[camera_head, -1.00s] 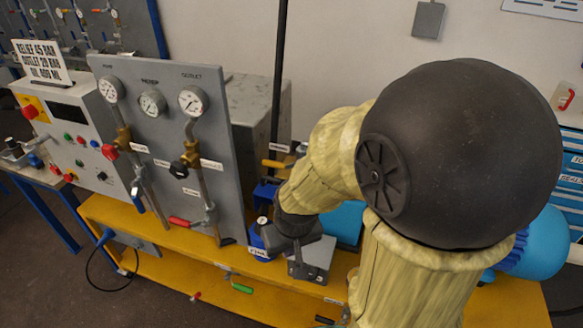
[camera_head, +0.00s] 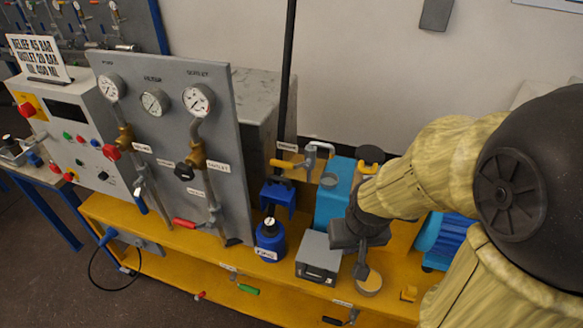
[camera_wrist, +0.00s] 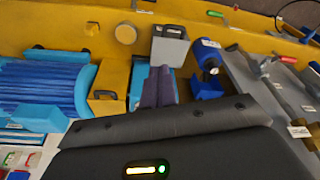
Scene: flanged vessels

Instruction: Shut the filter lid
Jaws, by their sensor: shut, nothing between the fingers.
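I cannot tell for sure which part is the filter lid. A blue canister (camera_head: 270,240) with a dark top and white label stands upright on the yellow bench; it also shows in the wrist view (camera_wrist: 208,58). A grey box (camera_head: 318,257) with a closed-looking top stands to its right, also in the wrist view (camera_wrist: 171,45). My gripper (camera_head: 361,270) is shut and empty, pointing down to the right of the grey box. In the wrist view its fingers (camera_wrist: 158,75) are together beside the box. My arm hides part of the bench behind it.
A round tan disc (camera_head: 370,284) lies on the bench near my gripper. A turquoise block (camera_head: 333,204) stands behind the grey box. A blue ribbed body (camera_wrist: 45,90) lies beyond. The gauge panel (camera_head: 170,140) rises at the left. A dark pole (camera_head: 287,90) stands behind the canister.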

